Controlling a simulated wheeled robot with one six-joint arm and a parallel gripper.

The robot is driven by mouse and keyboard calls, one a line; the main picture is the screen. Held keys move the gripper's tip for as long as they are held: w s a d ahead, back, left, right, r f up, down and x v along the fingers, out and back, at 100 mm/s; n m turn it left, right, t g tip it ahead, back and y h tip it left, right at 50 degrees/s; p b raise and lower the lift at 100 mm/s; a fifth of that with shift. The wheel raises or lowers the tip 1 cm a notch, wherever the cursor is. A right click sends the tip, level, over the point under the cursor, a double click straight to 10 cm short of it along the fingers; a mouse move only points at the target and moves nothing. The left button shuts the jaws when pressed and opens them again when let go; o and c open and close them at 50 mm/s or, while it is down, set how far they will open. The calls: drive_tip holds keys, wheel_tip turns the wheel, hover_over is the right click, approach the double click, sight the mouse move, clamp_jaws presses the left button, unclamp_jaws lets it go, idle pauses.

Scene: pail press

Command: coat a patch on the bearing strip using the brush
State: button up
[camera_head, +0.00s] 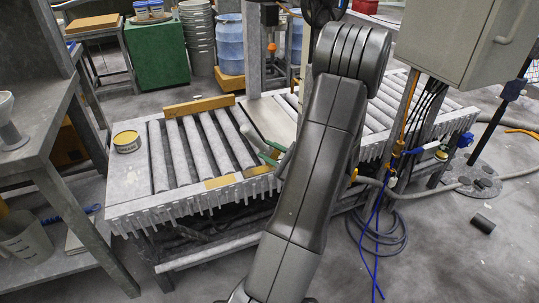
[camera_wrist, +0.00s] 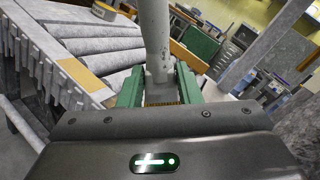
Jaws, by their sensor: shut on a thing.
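My gripper (camera_head: 268,153) has green fingers and is over the front edge of the roller table, right of the front yellow block. In the wrist view my gripper (camera_wrist: 160,82) is shut on a pale grey rod (camera_wrist: 154,35), which looks like the brush handle. The rod (camera_head: 251,136) points up and left in the head view. I cannot make out its bristles. Which part is the bearing strip is unclear; a yellow-brown strip (camera_head: 199,106) runs along the rollers' back edge, and a yellow block (camera_head: 219,182) lies at the front edge.
A yellow-rimmed tin (camera_head: 127,141) stands on the table's left end; it also shows in the wrist view (camera_wrist: 104,11). A grey bench (camera_head: 30,130) stands at left. A grey cabinet (camera_head: 445,40) and hanging cables are at right. My arm hides the table's middle.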

wheel_tip(320, 180, up, 5)
drive_tip(key=p, duration=0.3)
idle(0.8)
